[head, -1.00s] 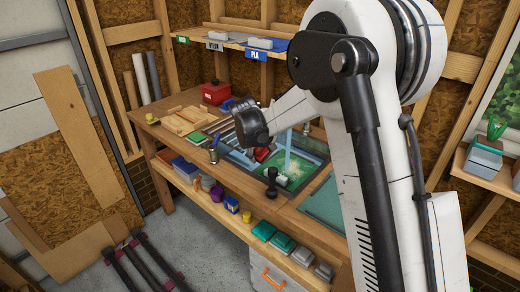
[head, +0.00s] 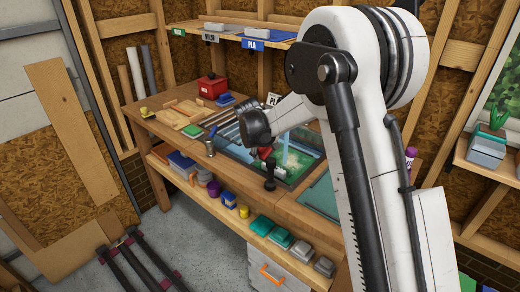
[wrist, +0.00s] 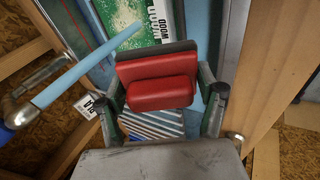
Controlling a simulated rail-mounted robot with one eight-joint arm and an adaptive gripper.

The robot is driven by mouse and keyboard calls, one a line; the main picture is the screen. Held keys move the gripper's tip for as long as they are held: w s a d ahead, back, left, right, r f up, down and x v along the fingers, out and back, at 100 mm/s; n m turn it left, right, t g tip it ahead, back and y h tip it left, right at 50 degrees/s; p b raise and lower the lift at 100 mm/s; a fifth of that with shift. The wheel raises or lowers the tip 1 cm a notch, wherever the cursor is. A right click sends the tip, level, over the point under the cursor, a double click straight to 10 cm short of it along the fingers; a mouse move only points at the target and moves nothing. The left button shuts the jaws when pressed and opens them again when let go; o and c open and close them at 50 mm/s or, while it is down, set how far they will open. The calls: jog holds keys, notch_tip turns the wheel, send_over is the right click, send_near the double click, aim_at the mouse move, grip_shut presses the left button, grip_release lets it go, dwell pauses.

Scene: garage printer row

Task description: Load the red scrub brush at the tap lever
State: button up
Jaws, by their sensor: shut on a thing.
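The red scrub brush (wrist: 160,82) is in the wrist view, a red block with a dark strip along its far edge. My gripper (wrist: 162,98) is shut on it, with one finger at each end. In the head view the brush (head: 265,152) shows small and partly hidden under my dark wrist, above the sink basin (head: 236,153). A chrome pipe with a light blue bar (wrist: 60,82) lies to the left of my gripper in the wrist view. A black upright fitting (head: 270,178) stands at the basin's front edge; I cannot tell whether it is the tap lever.
A red box (head: 212,87) and wooden pieces (head: 180,113) are on the bench's left.

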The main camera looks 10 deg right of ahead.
jog(key=w+d+f, duration=0.2)
jog(key=w+d, duration=0.5)
jog(key=shift+d+b, duration=0.35)
jog(key=shift+d, duration=0.05)
dwell(0.3)
dwell(0.5)
jog(key=s+a+b, duration=0.1)
jog(key=s, duration=0.7)
jog(key=shift+b, duration=0.4)
dwell(1.4)
jog(key=s+r+p, duration=0.1)
jog(key=s+r, duration=0.3)
jog(key=s, duration=0.1)
jog(key=shift+a, duration=0.4)
